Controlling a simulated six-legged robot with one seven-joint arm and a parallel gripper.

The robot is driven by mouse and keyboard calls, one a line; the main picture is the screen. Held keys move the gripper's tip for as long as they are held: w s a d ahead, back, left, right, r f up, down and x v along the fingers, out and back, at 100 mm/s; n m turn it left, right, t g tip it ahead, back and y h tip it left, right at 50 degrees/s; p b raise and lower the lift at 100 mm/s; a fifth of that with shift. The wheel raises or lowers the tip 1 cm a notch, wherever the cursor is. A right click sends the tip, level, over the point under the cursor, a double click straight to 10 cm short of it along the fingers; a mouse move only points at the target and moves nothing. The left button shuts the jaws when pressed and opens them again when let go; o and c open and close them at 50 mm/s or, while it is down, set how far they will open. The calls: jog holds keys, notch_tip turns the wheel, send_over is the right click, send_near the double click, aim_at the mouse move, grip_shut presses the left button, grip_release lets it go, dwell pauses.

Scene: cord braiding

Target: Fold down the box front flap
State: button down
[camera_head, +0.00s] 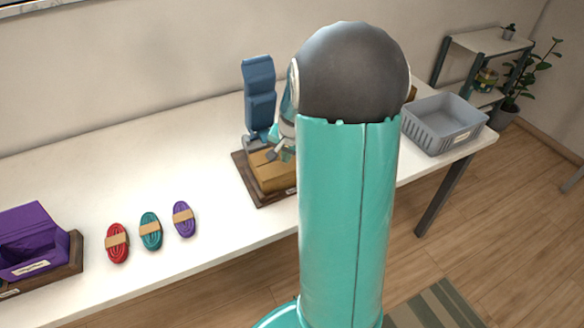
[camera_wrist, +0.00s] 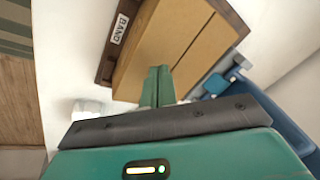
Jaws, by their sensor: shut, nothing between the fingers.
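The tan cardboard box (camera_head: 272,178) sits on a dark wooden base on the table, partly hidden by my arm. In the wrist view the box (camera_wrist: 158,48) shows flat tan panels with a seam between them; I cannot tell how far the front flap is folded. My gripper (camera_head: 279,153) is over the top of the box in the head view. In the wrist view my gripper's green fingers (camera_wrist: 157,84) are together and empty, over or against the panel near the box's lower edge; contact is unclear.
A blue upright fixture (camera_head: 260,95) stands behind the box. Red (camera_head: 117,243), teal (camera_head: 150,231) and purple (camera_head: 184,219) cord bundles lie left of it. An open purple box (camera_head: 30,240) is at far left, a grey bin (camera_head: 443,122) at right. The back-left table is clear.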

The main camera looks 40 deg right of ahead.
dwell(0.5)
notch_tip(320, 180, up, 8)
dwell(0.8)
dwell(0.3)
jog(key=s+a+r+n+t, duration=0.1)
jog(key=s+a+r+n, duration=0.3)
jog(key=a, duration=0.5)
jog(key=s+a+r+n, duration=0.1)
jog(key=a+r+n, duration=0.1)
jog(key=a+r, duration=0.5)
jog(key=s+a+n+t+y, duration=0.1)
jog(key=s+a+n, duration=0.5)
jog(key=s+a, duration=0.5)
jog(key=shift+s+a+f+n, duration=0.15)
jog(key=shift+s+a+n, duration=0.15)
jog(key=shift+a, duration=0.55)
